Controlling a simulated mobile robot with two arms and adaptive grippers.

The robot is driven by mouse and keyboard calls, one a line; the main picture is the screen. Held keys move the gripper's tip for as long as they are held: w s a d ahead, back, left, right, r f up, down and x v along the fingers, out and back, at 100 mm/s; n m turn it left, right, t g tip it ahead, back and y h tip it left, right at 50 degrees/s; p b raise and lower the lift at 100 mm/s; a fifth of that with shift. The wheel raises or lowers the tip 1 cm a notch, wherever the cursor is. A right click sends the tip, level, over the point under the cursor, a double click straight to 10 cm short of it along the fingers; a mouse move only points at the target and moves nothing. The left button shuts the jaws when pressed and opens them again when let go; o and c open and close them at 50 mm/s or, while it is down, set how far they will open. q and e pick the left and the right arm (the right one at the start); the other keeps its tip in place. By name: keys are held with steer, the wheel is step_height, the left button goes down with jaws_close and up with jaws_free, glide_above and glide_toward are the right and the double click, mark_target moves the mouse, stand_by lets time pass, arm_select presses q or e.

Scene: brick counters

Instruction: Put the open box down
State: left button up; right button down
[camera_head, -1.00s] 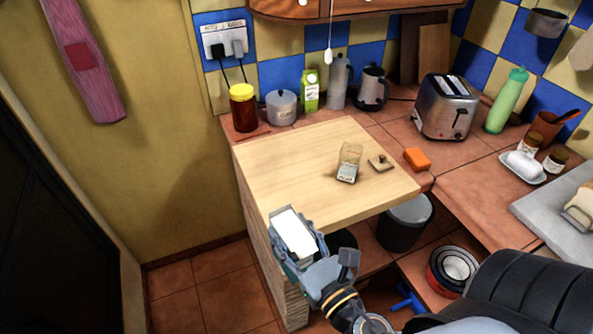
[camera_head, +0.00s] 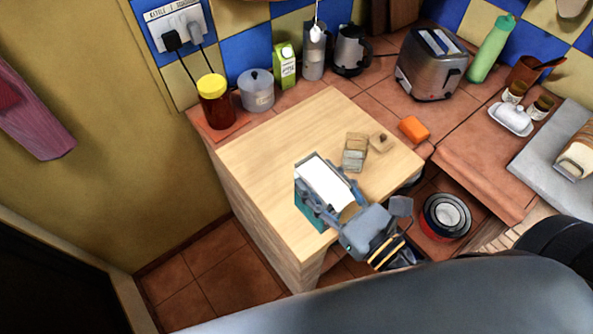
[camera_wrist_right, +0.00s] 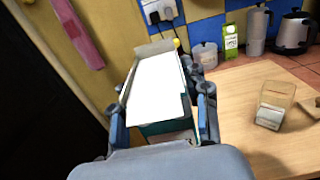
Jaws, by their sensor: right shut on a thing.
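The open box (camera_head: 307,205) is teal with a white top side. My right gripper (camera_head: 342,203) is shut on it and holds it over the near part of the wooden board (camera_head: 270,150). In the right wrist view the box (camera_wrist_right: 158,90) sits between the two fingers of my right gripper (camera_wrist_right: 160,122). I cannot tell whether the bottom of the box touches the board. My left gripper is not in view.
A small glass jar (camera_head: 355,152) and a small lid-like piece (camera_head: 381,142) stand on the board, right of the box. An orange sponge (camera_head: 414,128) lies on the tiled counter. A brown jar (camera_head: 215,103) and a pot (camera_head: 256,90) stand behind. The board's left part is clear.

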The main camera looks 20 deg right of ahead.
steer(key=w+b, duration=0.1)
steer(key=w+f+b, duration=0.1)
steer(key=shift+w+f, duration=0.3)
steer(key=shift+w, duration=0.05)
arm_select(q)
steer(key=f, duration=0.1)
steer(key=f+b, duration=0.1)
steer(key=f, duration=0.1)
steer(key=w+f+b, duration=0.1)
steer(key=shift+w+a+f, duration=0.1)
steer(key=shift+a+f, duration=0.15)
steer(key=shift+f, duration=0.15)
arm_select(e)
steer(key=w+f, duration=1)
steer(key=f, duration=0.1)
steer(key=shift+a, duration=0.3)
steer(key=shift+f, duration=0.15)
steer(key=c, duration=0.7)
jaws_free()
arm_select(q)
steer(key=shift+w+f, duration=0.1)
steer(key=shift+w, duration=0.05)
arm_select(e)
steer(key=shift+o, duration=0.2)
